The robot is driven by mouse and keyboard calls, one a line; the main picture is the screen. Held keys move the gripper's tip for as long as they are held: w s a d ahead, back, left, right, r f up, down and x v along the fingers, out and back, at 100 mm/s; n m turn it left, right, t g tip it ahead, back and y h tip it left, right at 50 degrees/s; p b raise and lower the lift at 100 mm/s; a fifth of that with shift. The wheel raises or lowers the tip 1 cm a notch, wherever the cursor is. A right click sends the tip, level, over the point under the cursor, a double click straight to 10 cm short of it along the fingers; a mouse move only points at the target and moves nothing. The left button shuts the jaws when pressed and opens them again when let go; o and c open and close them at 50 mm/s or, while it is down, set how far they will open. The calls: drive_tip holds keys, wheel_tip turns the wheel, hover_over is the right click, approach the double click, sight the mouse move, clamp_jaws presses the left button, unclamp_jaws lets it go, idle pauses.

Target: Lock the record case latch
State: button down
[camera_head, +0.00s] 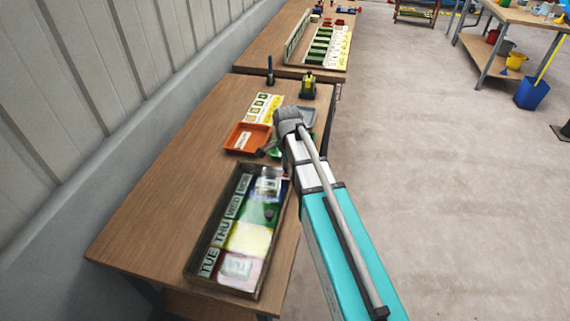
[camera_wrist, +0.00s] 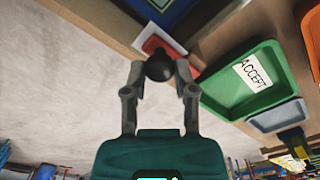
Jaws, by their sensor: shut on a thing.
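The record case appears to be the long dark-framed box (camera_head: 192,262) on the near table, holding coloured panels and day labels. Glossy streaks over it look like a clear cover. One dark-framed corner of it shows at the top of the wrist view (camera_wrist: 152,14). My gripper (camera_wrist: 160,70) is shut on a dark round knob (camera_wrist: 158,67), with one finger on each side. The knob is in front of a small red and white plate (camera_wrist: 176,48) beside the case.
A green ACCEPT tray (camera_wrist: 225,98), a grey tray (camera_wrist: 275,119) and an orange tray (camera_head: 236,142) are close by. A stamp-like block (camera_head: 308,88) and a dark upright item (camera_head: 270,72) stand farther back. The floor at right is open.

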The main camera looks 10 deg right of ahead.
drive_tip(key=shift+w+a, duration=0.2)
drive_tip(key=shift+w, duration=0.05)
drive_tip(key=c, duration=0.5)
unclamp_jaws()
drive_tip(key=shift+o, duration=0.5)
drive_tip(key=shift+s, duration=0.1)
drive_tip(key=shift+s+r, duration=0.1)
drive_tip(key=shift+r, duration=0.05)
